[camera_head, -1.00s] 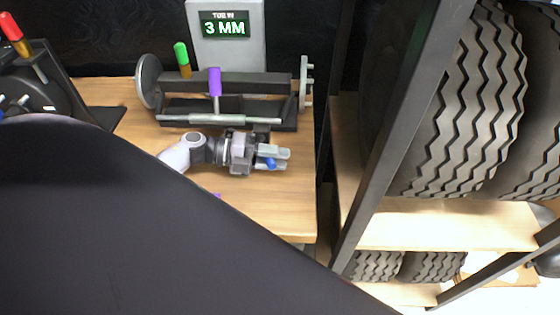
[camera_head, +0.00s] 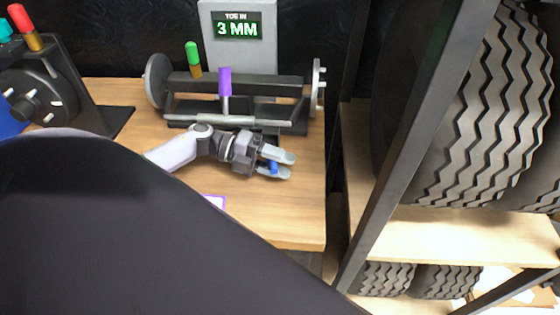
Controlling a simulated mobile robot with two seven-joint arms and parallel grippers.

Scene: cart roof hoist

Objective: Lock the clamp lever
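A black toe gauge fixture (camera_head: 290,88) with a disc at each end sits at the back of the wooden bench. It carries an upright purple-handled lever (camera_head: 225,82) and a green-handled lever (camera_head: 193,56). A red-handled lever (camera_head: 22,18) stands on a hub stand at the far left. I cannot tell which is the clamp lever. My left gripper (camera_head: 284,164) is in front of the fixture, pointing right, fingers apart, below and right of the purple handle and apart from it. A small blue piece (camera_head: 273,167) shows at the fingers; I cannot tell whether it belongs to them. My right gripper is out of view.
A grey display (camera_head: 238,28) reading 3 MM stands behind the fixture. The black hub stand (camera_head: 75,80) is on the left. A tyre rack with a slanting black post (camera_head: 412,145) is on the right. The bench (camera_head: 295,215) is clear at front right. My dark body covers the lower left.

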